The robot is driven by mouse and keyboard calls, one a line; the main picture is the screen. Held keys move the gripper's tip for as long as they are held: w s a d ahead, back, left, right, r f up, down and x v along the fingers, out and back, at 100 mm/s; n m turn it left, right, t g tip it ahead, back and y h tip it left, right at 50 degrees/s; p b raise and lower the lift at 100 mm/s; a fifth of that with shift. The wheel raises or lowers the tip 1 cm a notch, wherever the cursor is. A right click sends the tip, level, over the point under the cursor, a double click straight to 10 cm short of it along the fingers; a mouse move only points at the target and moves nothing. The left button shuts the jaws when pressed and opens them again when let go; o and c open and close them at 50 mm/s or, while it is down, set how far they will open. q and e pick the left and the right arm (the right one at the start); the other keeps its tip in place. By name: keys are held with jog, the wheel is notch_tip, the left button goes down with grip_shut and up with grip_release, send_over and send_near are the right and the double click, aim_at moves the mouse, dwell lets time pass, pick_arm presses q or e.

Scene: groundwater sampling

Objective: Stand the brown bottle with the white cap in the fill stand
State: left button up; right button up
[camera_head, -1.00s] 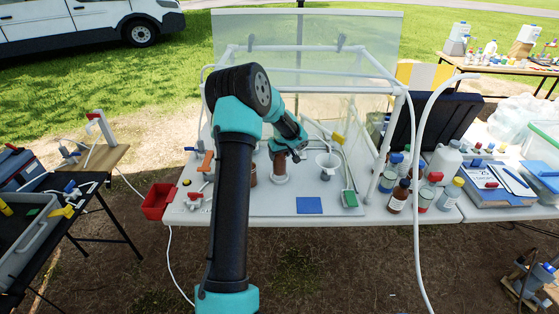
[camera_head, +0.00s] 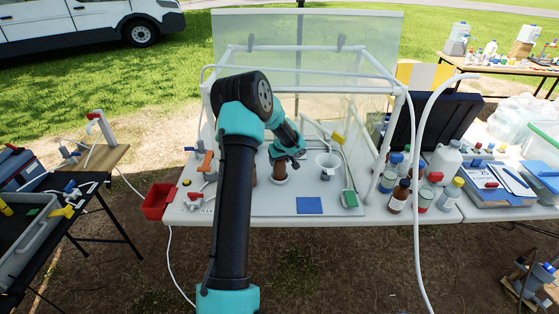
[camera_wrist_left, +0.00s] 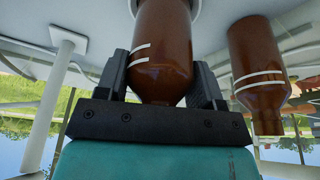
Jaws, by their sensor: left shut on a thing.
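My left gripper (camera_head: 282,159) is shut on a brown bottle (camera_head: 279,172) at the middle of the white work table. In the left wrist view, which looks upside down, the gripper's two black fingers (camera_wrist_left: 162,80) sit on either side of this bottle (camera_wrist_left: 163,48). Two white lines mark it. Its neck and any cap are hidden behind the gripper. The bottle's base is at a white ring-shaped holder (camera_head: 279,181), which looks like the fill stand; I cannot tell whether it is fully seated. A second brown bottle (camera_wrist_left: 258,75) stands beside it, partly behind my arm in the head view.
A white funnel (camera_head: 328,161) stands just right of the gripper, with a blue square (camera_head: 309,205) in front. A white pipe frame (camera_head: 300,48) rises over the table. Several bottles crowd the right, including a brown one (camera_head: 399,196). A red bin (camera_head: 157,201) hangs at the left edge.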

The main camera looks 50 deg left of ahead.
pick_arm(q)
jog(key=shift+f, duration=0.15)
jog(key=o, duration=1.2)
jog(key=v, duration=1.2)
